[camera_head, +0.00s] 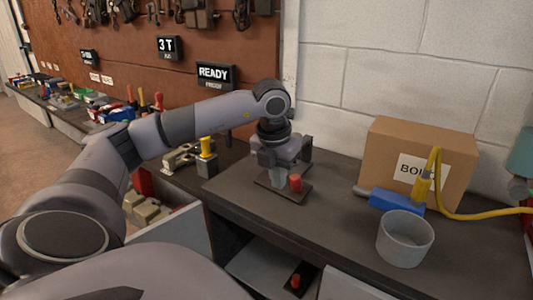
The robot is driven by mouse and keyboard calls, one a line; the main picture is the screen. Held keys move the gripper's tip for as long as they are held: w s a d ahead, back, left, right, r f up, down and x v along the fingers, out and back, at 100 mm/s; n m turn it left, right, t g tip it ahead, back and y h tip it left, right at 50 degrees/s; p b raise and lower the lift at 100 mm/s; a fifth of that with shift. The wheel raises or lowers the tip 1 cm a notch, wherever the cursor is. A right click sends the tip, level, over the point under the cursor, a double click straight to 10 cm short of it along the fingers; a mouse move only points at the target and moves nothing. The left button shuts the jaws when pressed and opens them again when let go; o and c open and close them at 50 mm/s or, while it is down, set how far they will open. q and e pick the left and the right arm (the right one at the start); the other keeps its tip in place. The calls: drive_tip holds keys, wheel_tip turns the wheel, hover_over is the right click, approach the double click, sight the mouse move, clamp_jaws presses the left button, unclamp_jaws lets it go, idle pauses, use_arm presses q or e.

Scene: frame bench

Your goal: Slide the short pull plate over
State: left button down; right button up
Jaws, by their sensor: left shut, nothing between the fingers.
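A second dark plate with a red knob (295,281) shows lower down, below the bench top. My right gripper is not in view.
A cardboard box (390,140), a blue tool (396,200) with a yellow hose (470,216) and a grey round container (405,240) stand to the right. A yellow-topped block (207,156) stands left. Bench room is clear between plate and container.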

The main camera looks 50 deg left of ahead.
use_arm(q)
drive_tip(key=shift+s+d+b, duration=0.15)
drive_tip(key=shift+s+d, duration=0.1)
drive_tip(key=shift+s, duration=0.5)
drive_tip(key=shift+s+d+b, duration=0.15)
drive_tip(key=shift+s+d, duration=0.1)
drive_tip(key=shift+s, duration=0.55)
drive_tip(key=shift+s+d+b, duration=0.15)
drive_tip(key=shift+s+d, duration=0.1)
drive_tip(key=shift+s, duration=0.5)
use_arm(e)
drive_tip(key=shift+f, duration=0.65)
